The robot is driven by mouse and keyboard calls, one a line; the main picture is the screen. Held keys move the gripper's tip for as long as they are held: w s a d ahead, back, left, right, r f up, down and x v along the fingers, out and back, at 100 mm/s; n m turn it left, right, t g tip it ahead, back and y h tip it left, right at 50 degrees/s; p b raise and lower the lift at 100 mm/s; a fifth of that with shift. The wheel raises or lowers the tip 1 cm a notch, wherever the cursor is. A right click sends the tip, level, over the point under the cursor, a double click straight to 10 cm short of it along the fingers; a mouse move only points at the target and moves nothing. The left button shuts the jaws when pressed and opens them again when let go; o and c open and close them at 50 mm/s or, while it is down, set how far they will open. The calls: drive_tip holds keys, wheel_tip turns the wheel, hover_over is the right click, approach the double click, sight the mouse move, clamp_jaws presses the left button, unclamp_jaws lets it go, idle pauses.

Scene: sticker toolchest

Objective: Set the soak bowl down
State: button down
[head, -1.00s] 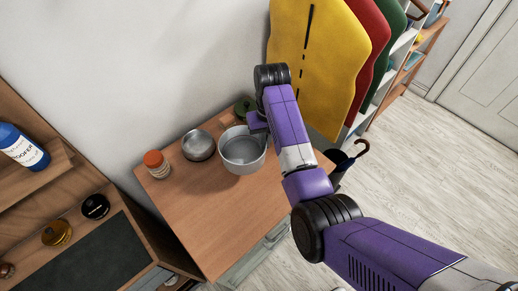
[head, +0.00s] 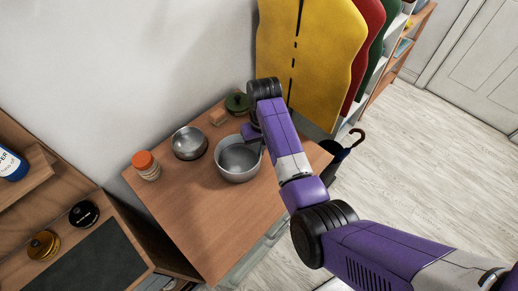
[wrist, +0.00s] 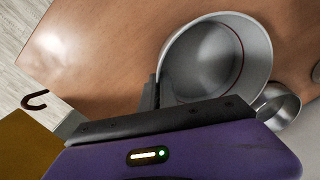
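The soak bowl appears to be the larger pale grey bowl (head: 229,176), upright at the back right of the wooden worktop (head: 215,222). My gripper (head: 257,137) is at its rim on the far right side, seemingly shut on the wall. In the wrist view the bowl (wrist: 255,45) shows a thin red line inside and looks empty. One dark finger of my gripper (wrist: 156,92) lies against its wall there; the other finger is hidden. The bowl is at or just above the worktop; I cannot tell if it touches.
A smaller metal bowl (head: 189,144) stands close left of it. An orange-lidded jar (head: 146,165) is farther left. A wooden block (head: 218,117) and dark green pot (head: 237,103) stand behind. The front of the worktop is clear. An umbrella handle (head: 357,137) rises beyond the right edge.

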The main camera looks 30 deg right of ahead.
drive_tip(key=shift+f, duration=0.15)
drive_tip(key=c, duration=1.6)
unclamp_jaws()
drive_tip(key=shift+c, duration=0.2)
